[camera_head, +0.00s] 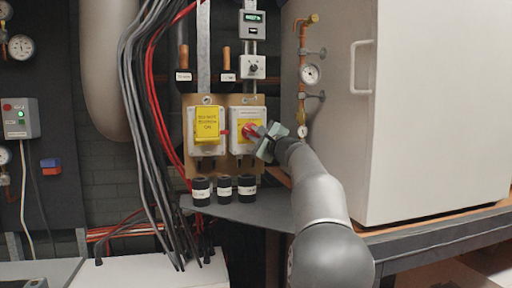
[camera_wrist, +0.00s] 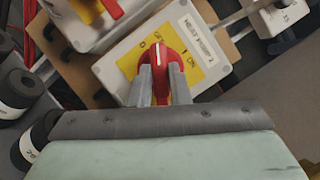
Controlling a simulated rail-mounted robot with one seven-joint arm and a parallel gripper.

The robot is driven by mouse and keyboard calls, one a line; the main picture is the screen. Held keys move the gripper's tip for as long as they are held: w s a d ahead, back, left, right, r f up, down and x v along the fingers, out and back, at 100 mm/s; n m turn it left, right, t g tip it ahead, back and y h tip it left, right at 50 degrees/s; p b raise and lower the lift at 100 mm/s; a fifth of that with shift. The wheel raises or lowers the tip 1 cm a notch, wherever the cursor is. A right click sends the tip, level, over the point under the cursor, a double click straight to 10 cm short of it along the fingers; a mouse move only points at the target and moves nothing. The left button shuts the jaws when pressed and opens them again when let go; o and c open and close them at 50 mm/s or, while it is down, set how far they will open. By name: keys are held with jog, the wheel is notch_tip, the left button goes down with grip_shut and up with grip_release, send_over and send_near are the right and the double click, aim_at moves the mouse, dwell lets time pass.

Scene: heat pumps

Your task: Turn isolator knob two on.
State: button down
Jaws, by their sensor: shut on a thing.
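The isolator (camera_head: 243,145) my gripper is on is the right one of two on the tan board. It is a white box with a yellow plate (camera_wrist: 205,72) and a red knob (camera_wrist: 168,62). The plate carries O, OFF and ON marks. The knob's white line points roughly up in the wrist view; I cannot tell exactly which mark it meets. My gripper (camera_wrist: 162,88) is shut on the red knob, one finger on each side. In the head view my gripper (camera_head: 262,138) covers part of the box's right side.
The left isolator (camera_head: 206,154) bears a yellow warning tag (camera_head: 207,124). Black labelled cylinders (camera_head: 223,188) stand below the board. Loose cables (camera_head: 148,130) hang at left. A gauge pipe (camera_head: 303,80) and large white cabinet (camera_head: 430,120) are close at right.

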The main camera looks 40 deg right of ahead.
jog(key=m+h+b, duration=0.2)
jog(key=m+b, duration=0.1)
jog(key=m, duration=0.2)
jog(key=m+h+b, duration=0.3)
jog(key=m+b, duration=0.1)
jog(key=m, duration=0.1)
jog(key=m+h+b, duration=0.2)
jog(key=m+b, duration=0.2)
jog(key=m, duration=0.1)
jog(key=shift+w+a+f+m, duration=0.2)
jog(key=shift+a+f+m, duration=0.1)
jog(key=shift+a+f, duration=0.05)
jog(key=shift+m+h, duration=0.3)
jog(key=shift+h, duration=0.1)
jog(key=shift+r, duration=0.1)
jog(key=c, duration=1.4)
grip_release()
jog(key=shift+o, duration=0.2)
jog(key=shift+s, duration=0.1)
jog(key=b+v, duration=0.8)
jog(key=v, duration=0.9)
